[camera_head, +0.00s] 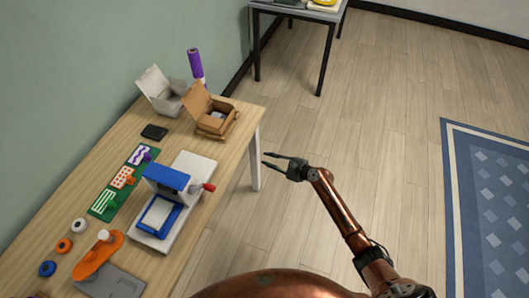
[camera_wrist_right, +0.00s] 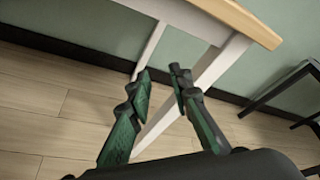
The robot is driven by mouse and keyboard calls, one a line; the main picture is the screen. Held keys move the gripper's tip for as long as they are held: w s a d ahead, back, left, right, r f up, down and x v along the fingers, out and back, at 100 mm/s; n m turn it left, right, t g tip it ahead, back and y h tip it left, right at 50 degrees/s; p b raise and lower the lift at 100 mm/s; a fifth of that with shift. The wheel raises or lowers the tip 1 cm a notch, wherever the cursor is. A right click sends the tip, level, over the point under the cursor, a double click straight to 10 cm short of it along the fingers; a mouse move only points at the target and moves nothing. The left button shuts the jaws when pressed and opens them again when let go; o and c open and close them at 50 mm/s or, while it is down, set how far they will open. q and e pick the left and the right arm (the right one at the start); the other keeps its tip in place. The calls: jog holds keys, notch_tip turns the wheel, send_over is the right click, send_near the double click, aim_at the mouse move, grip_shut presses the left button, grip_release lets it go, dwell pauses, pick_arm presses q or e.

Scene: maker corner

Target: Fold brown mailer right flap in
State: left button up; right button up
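The brown mailer (camera_head: 214,119) is an open cardboard box near the far right end of the wooden table. One large panel stands up on its left, and a flap juts low along its right side. Something greyish lies inside it, too small to make out. My right gripper (camera_head: 264,159) is open and empty, out past the table's right edge and nearer to me than the mailer. In the right wrist view its two green and black fingers (camera_wrist_right: 162,78) are apart with nothing between them. The mailer is not in that view. My left gripper is not in view.
A blue and white press (camera_head: 166,196) with a red knob sits nearer. The table edge (camera_wrist_right: 240,18) and leg show in the wrist view. The floor (camera_head: 310,215) is clear.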

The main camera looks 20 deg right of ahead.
jog(key=shift+s+d+f+h, duration=0.15)
jog(key=shift+s+d+f, duration=0.1)
jog(key=shift+f, duration=0.3)
jog(key=shift+s+d+f+h, duration=0.1)
jog(key=shift+d+f, duration=0.1)
jog(key=shift+f, duration=0.35)
jog(key=shift+s+d+f+h, duration=0.15)
jog(key=shift+s+d+f, duration=0.1)
jog(key=shift+f, duration=0.3)
